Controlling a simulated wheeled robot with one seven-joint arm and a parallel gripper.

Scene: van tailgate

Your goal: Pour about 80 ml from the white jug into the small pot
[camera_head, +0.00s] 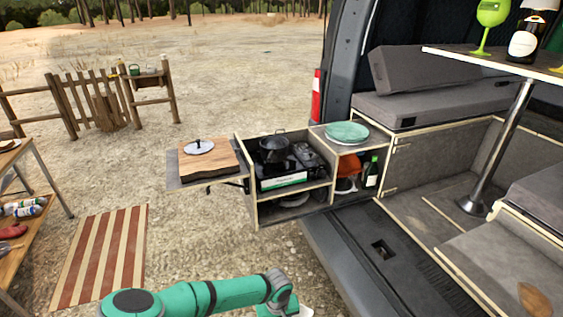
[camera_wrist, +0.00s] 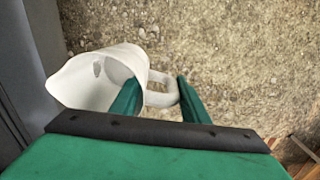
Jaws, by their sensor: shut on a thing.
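The white jug (camera_wrist: 88,82) is in the wrist view, with its spout toward the left and its handle on the right. My gripper (camera_wrist: 158,98) is shut on the jug's handle, one finger on each side of it. The jug hangs above the gravel ground; its contents cannot be made out. In the head view only a small white edge of it (camera_head: 305,311) shows at the bottom, beside my green arm. The small pot (camera_head: 273,149) is dark and stands on the stove in the pull-out kitchen unit, well away from my gripper.
A wooden board with a pale lid (camera_head: 199,147) is on the side shelf left of the stove. A green plate (camera_head: 346,132) lies on the unit's right top. The van's tailgate edge (camera_head: 345,270) is at right. A striped mat (camera_head: 103,250) lies on open ground.

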